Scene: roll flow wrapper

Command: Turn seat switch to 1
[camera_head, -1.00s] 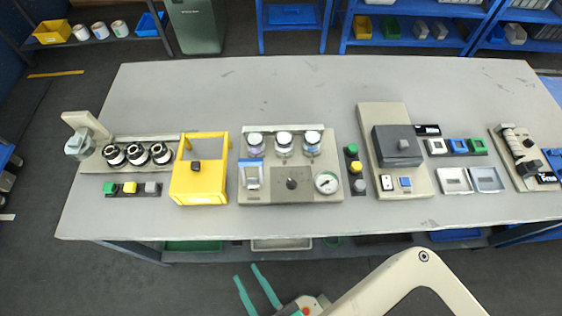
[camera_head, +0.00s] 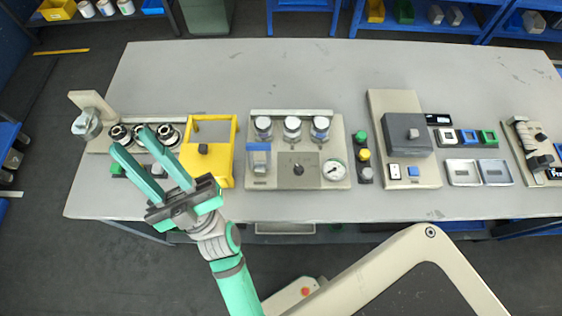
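No label reading "seat" is legible, so I cannot tell for certain which control is the seat switch. A black rotary knob (camera_head: 298,169) sits on the grey plate of the middle unit, beside a round gauge (camera_head: 334,170); its setting is too small to read. A dark knob (camera_head: 203,149) also sits on the yellow frame unit (camera_head: 222,165). My gripper (camera_head: 130,141) is open and empty, its two green fingers apart. It is over the front left of the table, left of the yellow unit, and partly hides the button row and the black-and-white round parts there.
The grey table (camera_head: 240,80) is clear along its back. Three lidded jars (camera_head: 292,128) stand behind the middle knob. A button strip (camera_head: 363,154) and a dark grey box (camera_head: 405,138) stand to its right. A lamp-like fixture (camera_head: 87,120) is at far left.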

